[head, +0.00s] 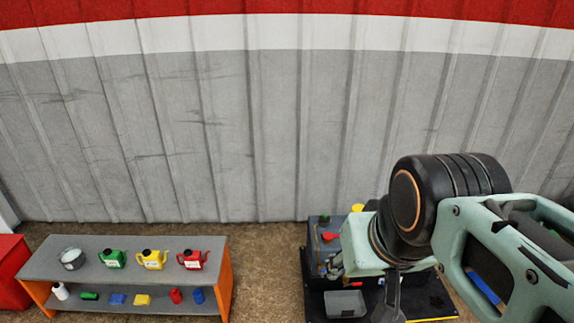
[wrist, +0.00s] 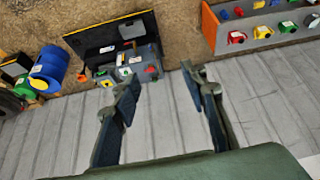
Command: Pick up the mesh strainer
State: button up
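A round, silvery, bowl-like thing (head: 72,259), which looks like the mesh strainer, sits at the left end of the grey shelf top in the head view. Its mesh is too small to make out. My gripper (wrist: 160,80) is open and empty in the wrist view, its two dark fingers well apart. It hangs high and far to the right of the strainer, touching nothing. In the head view my arm fills the lower right and mostly hides the gripper.
The grey shelf (head: 120,244) with orange ends holds green (head: 112,259), yellow (head: 152,260) and red (head: 193,260) jugs, with small bottles below. A machine (head: 322,242) with a grey bin (head: 345,304) stands right. A red cabinet (head: 10,272) stands left. Bare floor separates shelf and machine.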

aim_at(324, 218)
jog(key=z, duration=0.25)
jog(key=u, duration=1.9)
jog(key=z, duration=1.7)
jog(key=i+z, duration=0.15)
jog(key=i+l+u, duration=0.25)
jog(key=i, duration=0.15)
jog(key=i+l+u, duration=0.3)
jog(key=i+u, duration=0.45)
jog(key=i, duration=0.3)
